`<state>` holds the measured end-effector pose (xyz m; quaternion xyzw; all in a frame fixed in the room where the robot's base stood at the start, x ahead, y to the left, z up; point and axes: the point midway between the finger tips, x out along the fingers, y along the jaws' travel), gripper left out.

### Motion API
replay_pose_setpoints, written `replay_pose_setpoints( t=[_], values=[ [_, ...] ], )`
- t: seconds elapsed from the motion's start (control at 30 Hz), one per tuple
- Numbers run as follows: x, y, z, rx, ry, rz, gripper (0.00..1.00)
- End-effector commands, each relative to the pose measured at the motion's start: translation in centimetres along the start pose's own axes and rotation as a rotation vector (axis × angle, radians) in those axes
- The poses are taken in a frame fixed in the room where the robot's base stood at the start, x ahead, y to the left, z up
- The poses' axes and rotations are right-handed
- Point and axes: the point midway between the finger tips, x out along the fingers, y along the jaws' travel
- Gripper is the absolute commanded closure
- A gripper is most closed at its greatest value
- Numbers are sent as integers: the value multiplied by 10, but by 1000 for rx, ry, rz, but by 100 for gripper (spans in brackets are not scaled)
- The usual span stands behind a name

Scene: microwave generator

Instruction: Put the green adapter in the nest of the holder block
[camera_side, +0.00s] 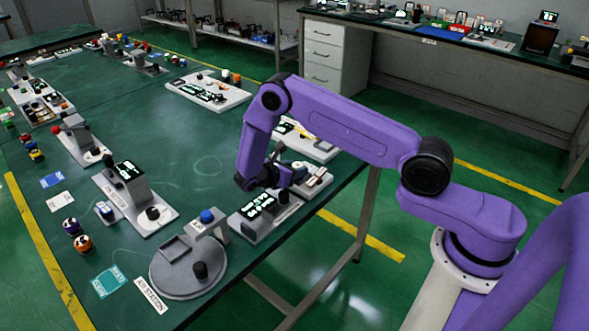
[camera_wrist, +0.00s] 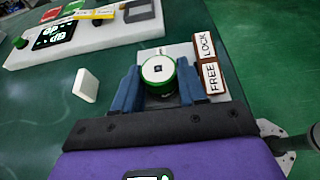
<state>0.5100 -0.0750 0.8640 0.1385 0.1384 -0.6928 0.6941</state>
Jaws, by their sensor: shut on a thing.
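The green adapter (camera_wrist: 158,72) is a short round piece with a green rim and a white top with a dark mark in its middle. In the wrist view my gripper (camera_wrist: 158,84) has one blue finger on each side of it and is shut on it. A pale block (camera_wrist: 182,50) with two brown pieces marked LOCK (camera_wrist: 205,46) and FREE (camera_wrist: 211,77) lies under and beyond the adapter. I cannot tell whether it is the holder block; no nest shows clearly. In the side view my gripper (camera_side: 284,177) is low beside the brown-topped block (camera_side: 316,180), and the adapter is hard to make out.
A small white block (camera_wrist: 86,85) stands left of my gripper. A long white panel (camera_wrist: 95,37) with a lit display lies beyond. In the side view a grey unit with displays (camera_side: 258,215) and a round grey station (camera_side: 185,282) stand nearby. The table edge is close on the right.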

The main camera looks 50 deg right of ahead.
Motion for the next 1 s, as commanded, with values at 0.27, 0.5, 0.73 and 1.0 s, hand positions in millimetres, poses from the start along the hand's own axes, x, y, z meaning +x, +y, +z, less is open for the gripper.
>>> replay_pose_setpoints(
  t=[0.27, 0.5, 0.73, 1.0],
  values=[
    [1, 0, -2, -1, 0, -1, 33],
    [1, 0, -1, 0, 0, -1, 33],
    [-23, 1, 0, 1, 1, 3, 33],
    [-78, 0, 0, 2, 2, 3, 33]
  ],
)
